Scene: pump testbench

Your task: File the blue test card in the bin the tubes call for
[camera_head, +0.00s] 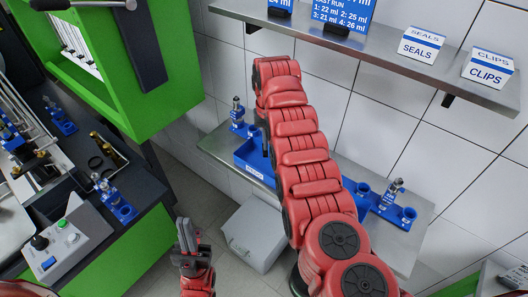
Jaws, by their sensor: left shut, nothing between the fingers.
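My left gripper (186,235) is shut and empty, low in the picture over the floor between the bench and the white box. My right arm reaches up the middle and bends over at its top. Its gripper is mostly hidden behind the arm; a dark part (265,138) shows beside the arm, above a blue bin (256,157). I cannot tell whether it holds anything. The bin has a white label too small to read and is partly hidden by the arm. A blue board (343,14) on the shelf lists run readings in ml. I cannot make out a separate blue test card.
A metal shelf (390,60) carries SEALS (418,50) and CLIPS (487,72) labels. Blue fixtures stand on the lower shelf (400,240), right of my arm. A white box (256,235) is on the floor. A green machine (130,60) and a control box (66,247) are left.

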